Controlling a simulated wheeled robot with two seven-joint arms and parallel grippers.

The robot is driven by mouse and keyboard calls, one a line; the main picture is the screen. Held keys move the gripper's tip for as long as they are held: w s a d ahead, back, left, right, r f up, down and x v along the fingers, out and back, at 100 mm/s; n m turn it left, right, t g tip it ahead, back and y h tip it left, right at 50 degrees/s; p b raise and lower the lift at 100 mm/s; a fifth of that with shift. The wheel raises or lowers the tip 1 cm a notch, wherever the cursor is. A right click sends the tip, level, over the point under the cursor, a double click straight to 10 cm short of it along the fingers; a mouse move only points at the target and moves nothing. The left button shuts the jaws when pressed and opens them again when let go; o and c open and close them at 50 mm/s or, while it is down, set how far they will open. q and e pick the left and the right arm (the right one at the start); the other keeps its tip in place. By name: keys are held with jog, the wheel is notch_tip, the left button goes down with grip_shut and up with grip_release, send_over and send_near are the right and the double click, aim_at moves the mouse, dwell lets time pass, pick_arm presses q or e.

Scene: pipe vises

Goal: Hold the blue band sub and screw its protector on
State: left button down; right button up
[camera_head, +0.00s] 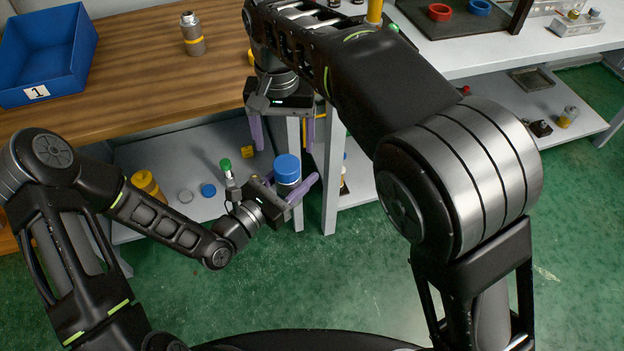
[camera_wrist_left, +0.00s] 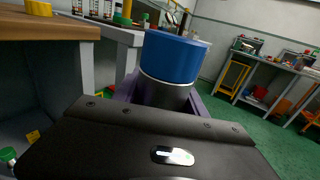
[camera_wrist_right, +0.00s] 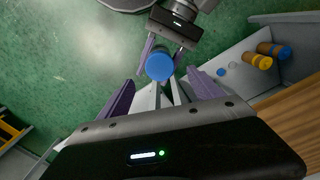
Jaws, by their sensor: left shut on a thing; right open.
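My left gripper (camera_head: 292,182) is shut on the sub, a dark metal cylinder (camera_wrist_left: 163,93) held upright in front of the table. A wide blue cap (camera_head: 287,168), apparently the protector, sits on its top. In the left wrist view a bright silver ring shows just under the blue cap (camera_wrist_left: 174,57); how far it is threaded I cannot tell. My right gripper (camera_head: 283,147) is open and empty, pointing down above the cap. In the right wrist view the blue cap (camera_wrist_right: 160,66) lies between and beyond its purple fingertips, with a gap to them.
The wooden table (camera_head: 130,85) carries a blue bin (camera_head: 45,60) marked 1 and a yellow-banded grey sub (camera_head: 193,40). A lower shelf (camera_head: 150,210) holds yellow and blue parts. A white table (camera_head: 470,60) at right has red (camera_head: 439,12) and blue rings. Open green floor lies in front.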

jog(key=w+d+f+t+y, duration=0.1)
jog(key=w+d+f, duration=0.3)
jog(key=f, duration=0.5)
jog(key=w+d+f+y, duration=0.1)
jog(key=w+d+f, duration=0.2)
jog(key=d+f, duration=0.55)
jog(key=s+d+f, duration=0.2)
jog(key=s+f, duration=1.1)
jog(key=f, duration=0.4)
jog(key=s+f+m+y, duration=0.1)
jog(key=s+f+y, duration=0.1)
jog(key=s, duration=1.2)
jog(key=shift+s+a+f, duration=0.15)
jog(key=shift+a+f, duration=0.3)
jog(key=shift+f, duration=0.4)
